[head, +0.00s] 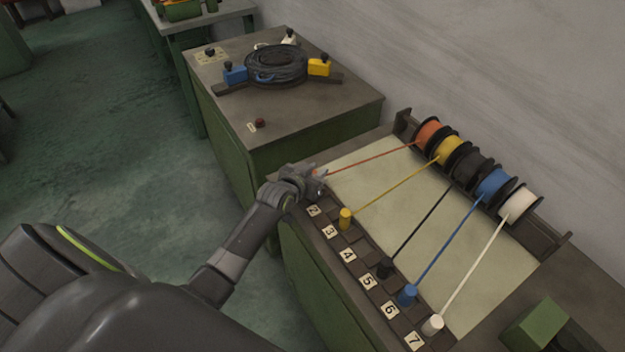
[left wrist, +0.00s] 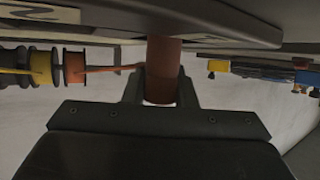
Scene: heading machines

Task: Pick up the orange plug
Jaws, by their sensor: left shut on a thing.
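My left gripper (head: 314,182) is at the far left end of the numbered socket strip, beside the label 2. In the left wrist view the two fingers (left wrist: 161,92) are closed around the orange plug (left wrist: 163,68), a reddish-orange cylinder. An orange cord (head: 375,158) runs from the gripper to the orange spool (head: 428,133) at the back; the cord also shows in the left wrist view (left wrist: 112,69). In the head view the gripper hides most of the plug. I cannot tell whether its end sits in a socket. My right gripper is not in view.
Yellow (head: 346,217), black (head: 385,267), blue (head: 407,295) and white (head: 432,325) plugs stand along the strip, their cords stretched over the pale board (head: 385,185). A second bench (head: 340,97) stands behind. A green block (head: 535,322) is at lower right.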

